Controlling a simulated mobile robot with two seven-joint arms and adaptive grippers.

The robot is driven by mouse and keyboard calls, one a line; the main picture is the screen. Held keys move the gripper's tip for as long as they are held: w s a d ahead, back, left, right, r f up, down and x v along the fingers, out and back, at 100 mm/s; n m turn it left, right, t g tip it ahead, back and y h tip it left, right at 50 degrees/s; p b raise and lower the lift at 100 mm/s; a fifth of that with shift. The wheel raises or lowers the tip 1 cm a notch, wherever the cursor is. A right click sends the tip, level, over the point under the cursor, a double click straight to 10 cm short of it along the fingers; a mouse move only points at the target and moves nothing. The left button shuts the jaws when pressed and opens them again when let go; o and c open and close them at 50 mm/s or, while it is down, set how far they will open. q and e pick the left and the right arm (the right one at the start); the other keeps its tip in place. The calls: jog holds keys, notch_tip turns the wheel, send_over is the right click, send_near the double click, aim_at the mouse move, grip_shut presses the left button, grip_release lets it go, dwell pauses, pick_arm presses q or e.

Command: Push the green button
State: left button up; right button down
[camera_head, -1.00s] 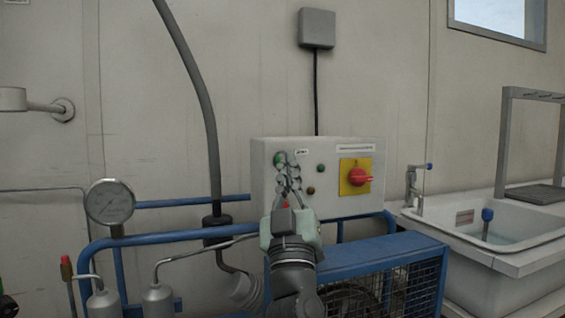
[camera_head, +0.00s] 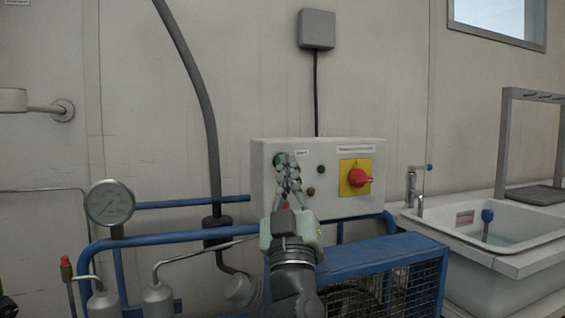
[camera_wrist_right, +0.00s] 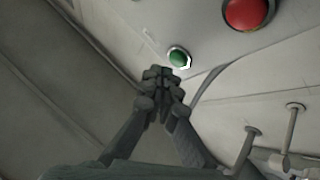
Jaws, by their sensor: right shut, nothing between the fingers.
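The green button (camera_head: 279,159) sits at the upper left of the white control box's front, partly hidden behind my right gripper's fingers. In the right wrist view the green button (camera_wrist_right: 178,58) shows clear in a pale metal ring, just beyond the fingertips. My right gripper (camera_head: 289,157) is in front of the box, fingers pointing at it. In the wrist view the fingertips (camera_wrist_right: 162,74) are together with nothing between them. They are very close to the button, slightly to its lower left; I cannot tell if they touch. My left gripper is not in view.
The white control box (camera_head: 344,207) also carries a red knob on a yellow plate (camera_head: 356,177) and small lamps. A large red button (camera_wrist_right: 247,12) is close to the green one in the wrist view. Blue rails (camera_head: 165,238) and a gauge (camera_head: 110,202) stand left, a sink (camera_head: 520,260) right.

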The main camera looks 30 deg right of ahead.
jog(key=shift+w, duration=0.1)
jog(key=shift+w+d+b, duration=0.1)
jog(key=shift+w+b, duration=0.2)
dwell(0.3)
